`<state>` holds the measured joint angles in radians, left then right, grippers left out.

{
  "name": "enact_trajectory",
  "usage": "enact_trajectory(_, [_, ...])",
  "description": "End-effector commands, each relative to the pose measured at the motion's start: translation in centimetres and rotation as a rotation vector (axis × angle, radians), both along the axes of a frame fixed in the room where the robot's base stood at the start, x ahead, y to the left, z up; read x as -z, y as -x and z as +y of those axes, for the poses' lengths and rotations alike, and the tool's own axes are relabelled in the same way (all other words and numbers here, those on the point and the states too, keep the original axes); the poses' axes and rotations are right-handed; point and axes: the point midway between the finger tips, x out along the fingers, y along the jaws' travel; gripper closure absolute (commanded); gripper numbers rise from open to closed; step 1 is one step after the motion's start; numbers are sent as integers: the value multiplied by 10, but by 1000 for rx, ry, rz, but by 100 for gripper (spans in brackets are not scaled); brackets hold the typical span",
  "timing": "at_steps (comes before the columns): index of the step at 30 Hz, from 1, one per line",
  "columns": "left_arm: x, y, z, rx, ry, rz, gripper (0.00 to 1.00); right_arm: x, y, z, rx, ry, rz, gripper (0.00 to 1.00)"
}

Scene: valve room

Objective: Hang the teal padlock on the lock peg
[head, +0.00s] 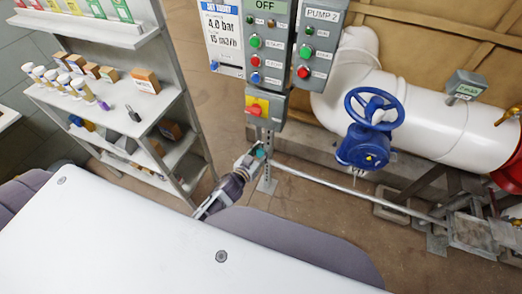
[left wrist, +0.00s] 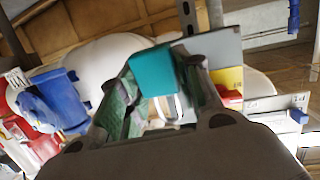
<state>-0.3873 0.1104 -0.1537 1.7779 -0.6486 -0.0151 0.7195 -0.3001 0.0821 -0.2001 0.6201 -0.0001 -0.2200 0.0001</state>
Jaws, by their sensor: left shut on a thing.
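The teal padlock (head: 260,153) is small in the head view, at the tip of my left gripper (head: 254,160). In the left wrist view the padlock (left wrist: 152,71) shows as a teal block between the fingers of my left gripper (left wrist: 155,85), which is shut on it. A pale shackle-like loop shows just below the block. In the head view the gripper is in front of the post, below the switch box (head: 265,107) with its red and yellow switch. I cannot make out the lock peg. My right gripper is not in view.
A blue handwheel valve (head: 365,145) and white pipe (head: 435,110) stand to the right. A metal shelf (head: 130,125) with small boxes and bottles is at the left. A thin pipe (head: 350,188) runs low to the right. Open floor lies between.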

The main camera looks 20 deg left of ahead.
Motion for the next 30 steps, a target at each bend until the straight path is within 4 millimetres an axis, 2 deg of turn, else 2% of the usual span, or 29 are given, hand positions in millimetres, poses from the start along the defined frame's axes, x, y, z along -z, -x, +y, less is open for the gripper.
enact_trajectory(19, [-2,0,-5,30,-2,29,87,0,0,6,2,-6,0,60])
enact_trajectory(30, [-2,0,-5,34,-1,53,87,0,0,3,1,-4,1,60])
